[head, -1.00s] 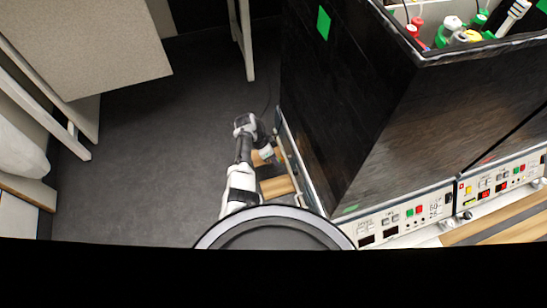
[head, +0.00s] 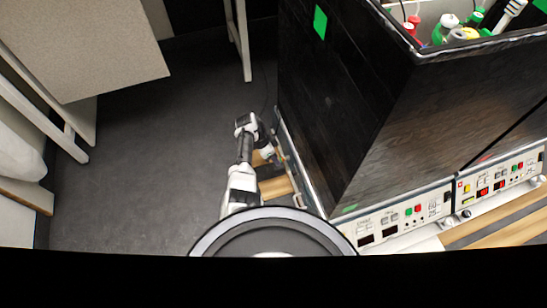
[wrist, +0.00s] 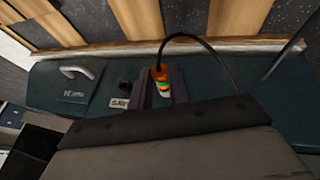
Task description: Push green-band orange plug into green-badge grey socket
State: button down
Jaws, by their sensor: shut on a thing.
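My gripper (wrist: 160,92) is shut on the orange plug (wrist: 160,74) in the wrist view. The plug has a green band, with a pale part below it, and a black cable loops up from it and to the right. The plug is in front of a dark teal panel (wrist: 222,78); I cannot tell whether it touches it. The grey socket with the green badge cannot be made out. In the head view my gripper (head: 270,152) is low beside the left side of the black shaker cabinet (head: 330,110), and the plug is too small to see there.
The teal panel carries a grey handle (wrist: 78,71), a small dark knob (wrist: 124,86) and a pale label (wrist: 120,103). A table (head: 85,50) stands at the left. The dark floor (head: 150,150) between is clear.

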jog(key=shift+w+d, duration=0.15)
jog(key=shift+d, duration=0.3)
dwell(0.7)
jog(key=c, duration=1.2)
grip_release()
jog(key=shift+c, duration=0.2)
jog(key=p+v, duration=0.3)
jog(key=v, duration=1.1)
jog(key=shift+p, duration=0.3)
